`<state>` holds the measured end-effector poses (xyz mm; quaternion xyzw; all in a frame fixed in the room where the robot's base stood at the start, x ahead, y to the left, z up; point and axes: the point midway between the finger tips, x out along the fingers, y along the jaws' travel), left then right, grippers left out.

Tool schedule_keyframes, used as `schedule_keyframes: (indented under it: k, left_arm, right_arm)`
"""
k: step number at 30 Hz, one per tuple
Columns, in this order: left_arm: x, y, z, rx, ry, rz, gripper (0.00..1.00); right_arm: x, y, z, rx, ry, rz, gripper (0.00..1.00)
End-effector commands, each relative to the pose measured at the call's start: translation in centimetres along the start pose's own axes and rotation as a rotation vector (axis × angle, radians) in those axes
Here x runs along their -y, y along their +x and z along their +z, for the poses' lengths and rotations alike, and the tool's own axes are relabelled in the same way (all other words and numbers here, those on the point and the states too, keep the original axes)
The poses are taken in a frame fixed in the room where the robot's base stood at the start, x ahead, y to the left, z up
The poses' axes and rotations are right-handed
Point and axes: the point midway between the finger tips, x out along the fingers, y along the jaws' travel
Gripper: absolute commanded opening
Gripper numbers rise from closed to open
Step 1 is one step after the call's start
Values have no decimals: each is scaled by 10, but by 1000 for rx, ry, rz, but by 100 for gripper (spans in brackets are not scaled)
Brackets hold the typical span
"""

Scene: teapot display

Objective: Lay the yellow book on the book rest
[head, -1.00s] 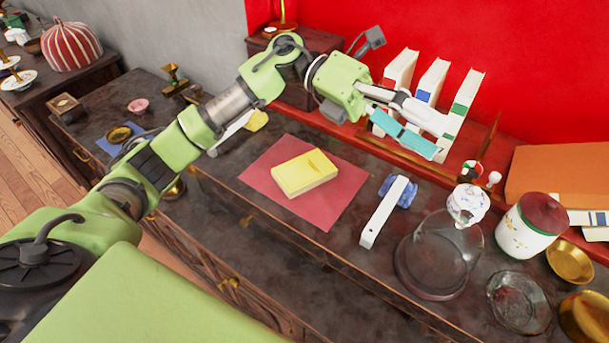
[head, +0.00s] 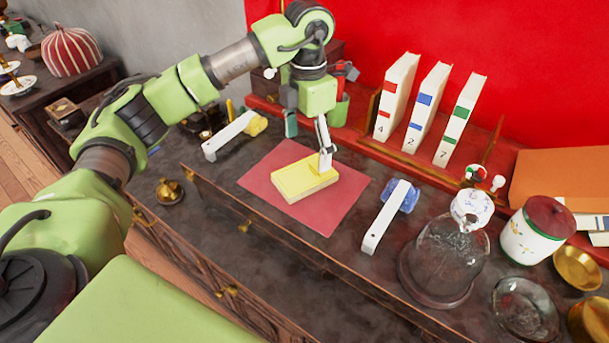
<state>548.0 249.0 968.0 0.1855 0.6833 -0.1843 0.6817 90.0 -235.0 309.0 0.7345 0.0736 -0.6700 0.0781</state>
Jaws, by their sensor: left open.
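The yellow book (head: 300,180) lies flat on a red mat (head: 333,207) on the dark cabinet top. My left gripper (head: 308,143) is open and points down at the far edge of the book. One pale finger stands in front of the book's far right part; I cannot tell whether it touches. The other finger, with a teal face, is to the left, beyond the book. I cannot tell for sure which thing is the book rest; an orange-brown slanted board (head: 552,180) stands at the far right. My right gripper is not in view.
Several white books (head: 427,105) with coloured labels stand upright on a red shelf at the back. Two white bars lie beside the mat, one with a yellow end (head: 230,135), one with a blue end (head: 389,220). A glass dome (head: 443,262) and a lidded jar (head: 534,232) stand at the right.

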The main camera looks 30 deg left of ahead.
Motion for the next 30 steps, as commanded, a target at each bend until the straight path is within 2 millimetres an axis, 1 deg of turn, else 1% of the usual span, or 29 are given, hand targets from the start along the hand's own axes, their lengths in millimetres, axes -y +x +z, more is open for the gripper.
schedule_keyframes:
  k: [1, 3, 8, 11, 15, 18, 22, 28, 29, 30]
  left_arm:
    - [0, 8, -1, -2, 0, -1, 81]
    - [0, 18, 0, -2, 0, -1, 81]
    - [0, 28, 0, 1, 1, -1, 81]
    - [-2, 37, -2, -1, 0, -1, 81]
    - [-4, 58, -6, -3, 0, -2, 81]
    - [-4, 72, -4, -1, 1, -3, 81]
    - [-4, 79, -4, 3, 2, -1, 81]
    - [-4, 80, -4, 3, 2, -1, 81]
    - [-4, 80, -4, 3, 2, -1, 73]
    - [-4, 80, -4, 3, 2, -1, 62]
  right_arm:
    - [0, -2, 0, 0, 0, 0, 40]
    - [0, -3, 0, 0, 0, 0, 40]
    - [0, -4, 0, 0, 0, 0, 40]
    - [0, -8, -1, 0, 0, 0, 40]
    - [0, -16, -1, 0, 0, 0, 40]
    - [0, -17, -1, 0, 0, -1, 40]
    - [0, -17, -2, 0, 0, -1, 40]
    - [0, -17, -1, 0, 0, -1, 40]
    - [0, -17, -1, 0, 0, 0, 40]
    - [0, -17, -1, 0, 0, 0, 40]
